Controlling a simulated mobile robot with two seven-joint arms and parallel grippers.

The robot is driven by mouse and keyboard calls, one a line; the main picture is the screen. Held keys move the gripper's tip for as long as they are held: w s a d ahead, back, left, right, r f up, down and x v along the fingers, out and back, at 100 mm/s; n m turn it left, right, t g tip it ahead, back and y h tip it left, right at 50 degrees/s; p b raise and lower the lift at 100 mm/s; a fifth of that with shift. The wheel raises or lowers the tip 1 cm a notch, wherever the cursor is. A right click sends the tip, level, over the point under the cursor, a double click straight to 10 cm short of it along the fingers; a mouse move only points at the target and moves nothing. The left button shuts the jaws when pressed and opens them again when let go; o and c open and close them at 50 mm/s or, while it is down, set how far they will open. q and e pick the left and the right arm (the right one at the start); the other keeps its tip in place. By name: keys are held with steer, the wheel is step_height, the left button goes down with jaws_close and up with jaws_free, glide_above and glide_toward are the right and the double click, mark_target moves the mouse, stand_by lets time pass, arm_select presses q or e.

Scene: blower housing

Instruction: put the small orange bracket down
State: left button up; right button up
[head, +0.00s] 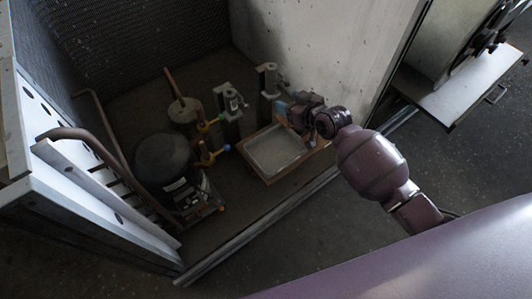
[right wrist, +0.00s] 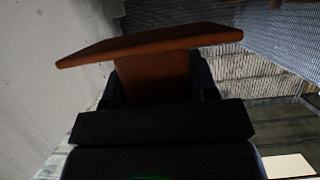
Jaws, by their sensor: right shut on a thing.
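The small orange bracket (right wrist: 150,45) fills the upper middle of the right wrist view. It has a wide flat plate with a narrower part running down between the fingers. My right gripper (right wrist: 156,82) is shut on that narrower part, with one dark finger on each side. In the head view my right gripper (head: 299,110) is over the back right edge of a wood-rimmed tray (head: 263,177). The bracket is too small and dark there to make out surely. My left gripper is not in view.
A dark rounded compressor (head: 165,160) stands left of the tray, with yellow and blue valve fittings (head: 208,157) between them. Grey upright fittings (head: 230,103) stand behind the tray. A pale wall (head: 310,45) is close behind my right gripper. A metal rail (head: 262,222) runs in front.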

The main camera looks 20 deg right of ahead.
steer(key=shift+a, duration=0.15)
steer(key=shift+f, duration=0.35)
step_height(320, 180, down, 4)
steer(key=shift+s+r+b, duration=0.1)
steer(key=shift+b, duration=0.7)
steer(key=b, duration=0.4)
glide_above(285, 150)
step_height(285, 150, down, 10)
step_height(285, 150, down, 6)
steer(key=b, duration=0.2)
steer(key=shift+r+b, duration=0.15)
steer(key=shift+b, duration=0.15)
steer(key=shift+w+r, duration=0.15)
steer(key=shift+w, duration=0.05)
steer(key=shift+f, duration=0.25)
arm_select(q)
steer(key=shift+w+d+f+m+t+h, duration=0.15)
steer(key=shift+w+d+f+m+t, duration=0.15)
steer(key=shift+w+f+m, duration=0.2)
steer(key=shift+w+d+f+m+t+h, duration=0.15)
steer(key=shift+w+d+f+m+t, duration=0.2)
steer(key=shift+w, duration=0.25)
arm_select(e)
steer(key=o, duration=1)
steer(key=shift+c, duration=0.2)
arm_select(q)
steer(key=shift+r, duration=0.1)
